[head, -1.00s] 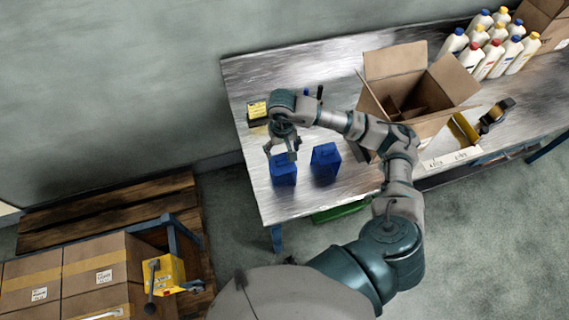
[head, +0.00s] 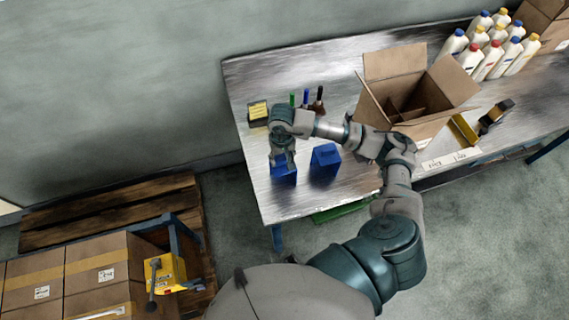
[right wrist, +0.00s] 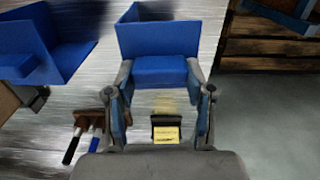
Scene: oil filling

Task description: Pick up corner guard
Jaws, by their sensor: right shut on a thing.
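Two blue corner guards stand on the metal table. My right gripper (head: 284,162) is over the left corner guard (head: 284,176) at the table's left end. In the right wrist view the fingers of my right gripper (right wrist: 162,92) are shut on this corner guard (right wrist: 158,40), one finger at each side of its near block. It appears to rest on or just above the table; I cannot tell which. The other corner guard (head: 325,160) stands just to the right, apart from the gripper; it also shows in the right wrist view (right wrist: 45,45). My left gripper is not in view.
Markers (head: 306,99) and a black box with a yellow label (head: 258,112) stand behind my arm. An open cardboard box (head: 415,95), a tape dispenser (head: 495,116) and several bottles (head: 490,45) are on the right. The table's (head: 285,212) front edge is close.

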